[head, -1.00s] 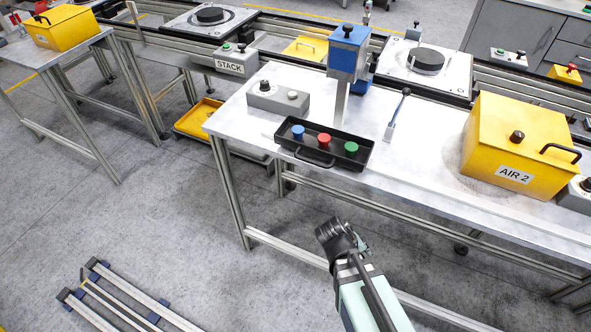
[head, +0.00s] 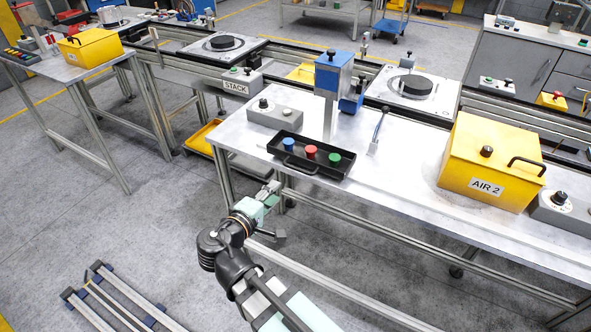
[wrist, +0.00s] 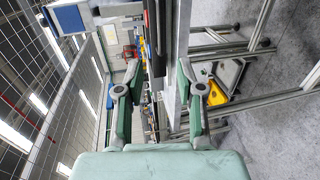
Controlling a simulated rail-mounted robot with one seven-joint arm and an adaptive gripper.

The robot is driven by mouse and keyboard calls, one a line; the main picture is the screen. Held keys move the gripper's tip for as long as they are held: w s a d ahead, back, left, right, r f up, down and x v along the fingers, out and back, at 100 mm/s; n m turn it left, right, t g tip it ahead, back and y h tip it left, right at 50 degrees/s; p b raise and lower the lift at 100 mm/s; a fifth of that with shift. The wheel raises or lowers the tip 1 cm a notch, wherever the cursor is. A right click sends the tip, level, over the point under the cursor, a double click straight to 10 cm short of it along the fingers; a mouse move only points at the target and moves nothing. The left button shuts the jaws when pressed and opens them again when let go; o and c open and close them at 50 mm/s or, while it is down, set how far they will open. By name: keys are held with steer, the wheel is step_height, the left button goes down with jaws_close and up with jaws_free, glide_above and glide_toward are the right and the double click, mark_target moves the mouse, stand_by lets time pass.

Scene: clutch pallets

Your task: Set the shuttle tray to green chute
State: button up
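A black tray (head: 283,168) with a front handle lies near the front edge of the white table (head: 400,190). It holds a blue knob (head: 289,145), a red knob (head: 311,152) and a green knob (head: 334,160). I cannot make out any labelled shuttle tray or green chute. My gripper (head: 272,190) is in front of the table, below and left of the black tray, apart from it. In the wrist view my gripper (wrist: 160,97) has its two fingers spread wide with nothing between them.
On the table stand a grey control box (head: 275,117), a blue-headed post (head: 333,75), a small lever (head: 378,130) and a yellow AIR 2 box (head: 490,160). A conveyor with a STACK box (head: 240,82) runs behind. The floor at left is mostly clear.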

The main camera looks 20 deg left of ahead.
mark_target(299, 170)
steer(key=p+x, duration=0.3)
steer(key=x, duration=1.2)
steer(key=shift+f+p, duration=0.1)
steer(key=shift+p, duration=0.2)
steer(key=shift+c, duration=0.3)
jaws_close()
